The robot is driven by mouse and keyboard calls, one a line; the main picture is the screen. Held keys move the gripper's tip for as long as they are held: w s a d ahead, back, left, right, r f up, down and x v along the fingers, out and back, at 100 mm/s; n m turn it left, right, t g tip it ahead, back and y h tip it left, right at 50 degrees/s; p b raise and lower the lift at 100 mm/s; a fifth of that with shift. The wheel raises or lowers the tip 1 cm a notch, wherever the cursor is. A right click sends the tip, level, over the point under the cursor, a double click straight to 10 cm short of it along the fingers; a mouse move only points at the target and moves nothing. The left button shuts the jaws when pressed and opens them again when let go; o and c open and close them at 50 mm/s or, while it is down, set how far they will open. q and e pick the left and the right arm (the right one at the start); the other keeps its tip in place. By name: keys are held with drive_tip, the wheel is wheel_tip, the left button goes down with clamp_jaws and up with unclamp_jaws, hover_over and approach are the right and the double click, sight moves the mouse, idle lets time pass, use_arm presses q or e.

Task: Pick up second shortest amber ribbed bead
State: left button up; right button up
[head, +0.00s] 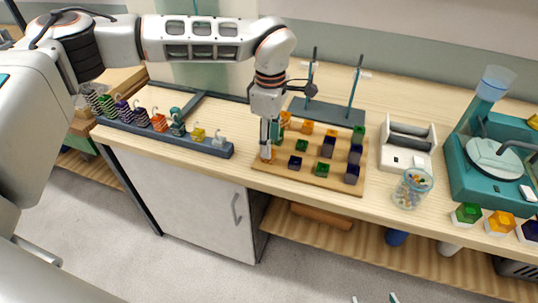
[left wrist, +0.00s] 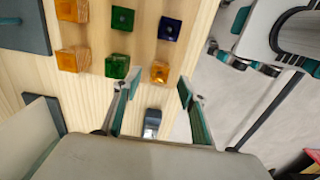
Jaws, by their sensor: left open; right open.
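A wooden board (head: 335,184) on the bench holds several block-like beads in amber, green and dark blue. Amber ones show at the board's front left (head: 268,155), back left (head: 285,117), back middle (head: 307,127) and further right (head: 331,132). My left gripper (head: 270,143) points down, open, over the board's left side, close to the front-left amber bead. In the left wrist view that amber bead (left wrist: 160,72) lies just beyond the gap between the open fingers (left wrist: 158,92). Ribbing is too small to tell. My right gripper's tips (head: 374,298) show at the bottom edge, apart and empty.
A rail (head: 180,139) with several coloured pieces lies left of the board. A stand with two rods (head: 330,112) is behind. A white holder (head: 406,145), a jar of small pieces (head: 411,188) and a teal device (head: 470,180) stand right.

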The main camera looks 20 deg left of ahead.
use_arm(q)
wheel_tip(320, 180, down, 4)
drive_tip(key=shift+a+f, duration=0.15)
drive_tip(key=shift+c, duration=0.4)
clamp_jaws()
